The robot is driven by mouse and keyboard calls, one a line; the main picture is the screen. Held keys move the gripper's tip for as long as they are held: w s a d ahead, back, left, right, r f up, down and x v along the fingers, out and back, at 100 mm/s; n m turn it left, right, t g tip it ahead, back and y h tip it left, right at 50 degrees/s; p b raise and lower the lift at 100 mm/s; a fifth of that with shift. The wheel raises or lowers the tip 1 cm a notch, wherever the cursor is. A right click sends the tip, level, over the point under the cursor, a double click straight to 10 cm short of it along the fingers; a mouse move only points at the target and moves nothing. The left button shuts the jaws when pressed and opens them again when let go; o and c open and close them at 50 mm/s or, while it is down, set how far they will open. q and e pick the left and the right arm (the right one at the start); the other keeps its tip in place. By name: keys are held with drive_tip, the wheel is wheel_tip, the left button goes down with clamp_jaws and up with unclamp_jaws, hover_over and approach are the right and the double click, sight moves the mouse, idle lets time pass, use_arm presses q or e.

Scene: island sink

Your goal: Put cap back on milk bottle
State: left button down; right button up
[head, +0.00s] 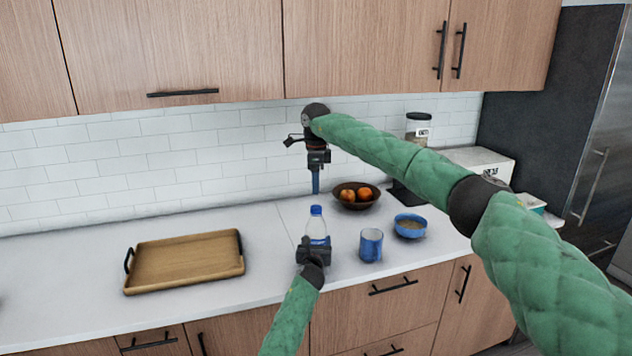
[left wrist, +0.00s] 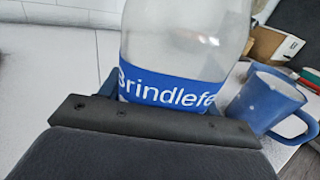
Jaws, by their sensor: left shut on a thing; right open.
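The clear milk bottle (head: 318,227) stands upright on the white counter near its front edge. A blue cap (head: 316,210) shows on top of its neck; I cannot tell how firmly it sits. My left gripper (head: 315,250) is shut on the bottle's lower part. In the left wrist view the bottle's blue label (left wrist: 170,88) reads "Brindlefe", and its top is out of frame.
A blue mug (head: 371,245) stands just right of the bottle, with a blue bowl (head: 410,227) beyond it. A brown fruit bowl (head: 349,203) is behind. A wooden tray (head: 188,261) lies at the left, with clear counter between it and the bottle. Upper cabinets hang above.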

sight(316, 207)
drive_tip(key=n, duration=0.8)
drive_tip(key=shift+f, duration=0.1)
drive_tip(key=shift+f, duration=3.9)
drive_tip(key=c, duration=1)
